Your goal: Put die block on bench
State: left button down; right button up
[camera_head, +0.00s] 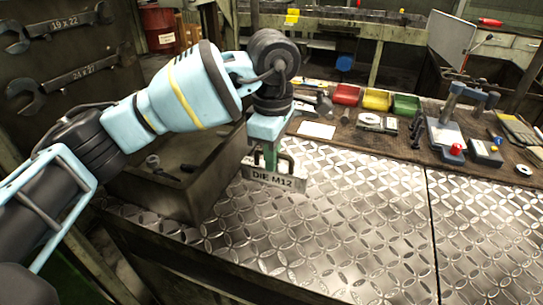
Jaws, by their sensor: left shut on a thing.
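The die block (273,180) is a grey block with a plate marked "DIE M12" and a dark handle on top. My left gripper (271,157) comes down from above and is shut on the die block at its handle. The block is upright, over the left part of the bench (340,235), which has a patterned metal top. I cannot tell whether the block touches the bench top. My right gripper is not in view.
A dark open bin (150,195) with small parts stands left of the block. Red (347,94), yellow (377,99) and green (406,105) trays, a paper and several tools line the bench's back. The patterned top's middle and front are clear.

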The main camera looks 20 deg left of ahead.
pick_arm(q)
jog(key=shift+w+f, duration=0.2)
jog(key=shift+f, duration=1.35)
jog(key=shift+f, duration=0.15)
jog(key=c, duration=1.5)
grip_release()
jog(key=shift+s+f, duration=0.1)
notch_tip(320, 180, up, 12)
jog(key=shift+r, duration=0.1)
